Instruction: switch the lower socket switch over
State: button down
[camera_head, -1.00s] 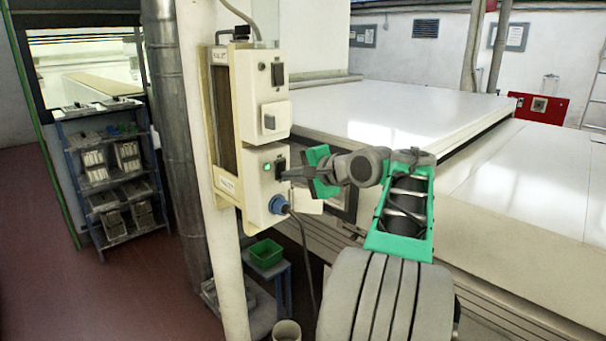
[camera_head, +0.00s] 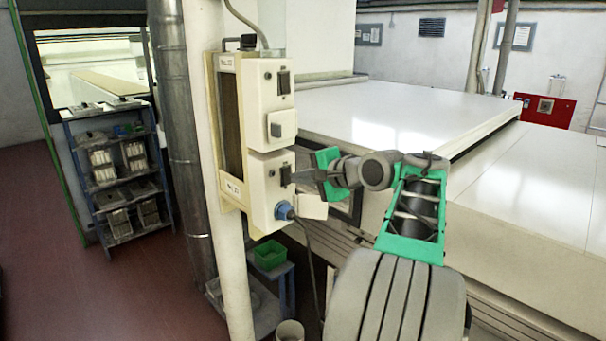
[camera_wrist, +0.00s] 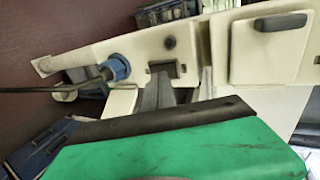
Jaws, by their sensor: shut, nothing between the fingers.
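The lower socket box (camera_head: 259,196) is a cream box on the post, with a dark rocker switch (camera_head: 285,175) on its front. A small round lamp (camera_head: 271,173) beside the switch looks dark. A blue plug (camera_head: 284,211) with a cable sits below them. My gripper (camera_head: 294,178) is shut and empty, its tips right at the switch. In the wrist view my fingertips (camera_wrist: 158,84) reach the lower edge of the dark switch (camera_wrist: 163,69) and hide part of it; I cannot tell whether they touch. The lamp there (camera_wrist: 169,43) is also dark.
An open cream flap (camera_head: 312,206) sticks out beside the blue plug. A large white-topped machine (camera_head: 400,115) stands to the right.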

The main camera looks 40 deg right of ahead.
jog(key=a+v, duration=0.1)
jog(key=v, duration=1.1)
jog(key=shift+s+d, duration=0.35)
jog(key=shift+d, duration=0.1)
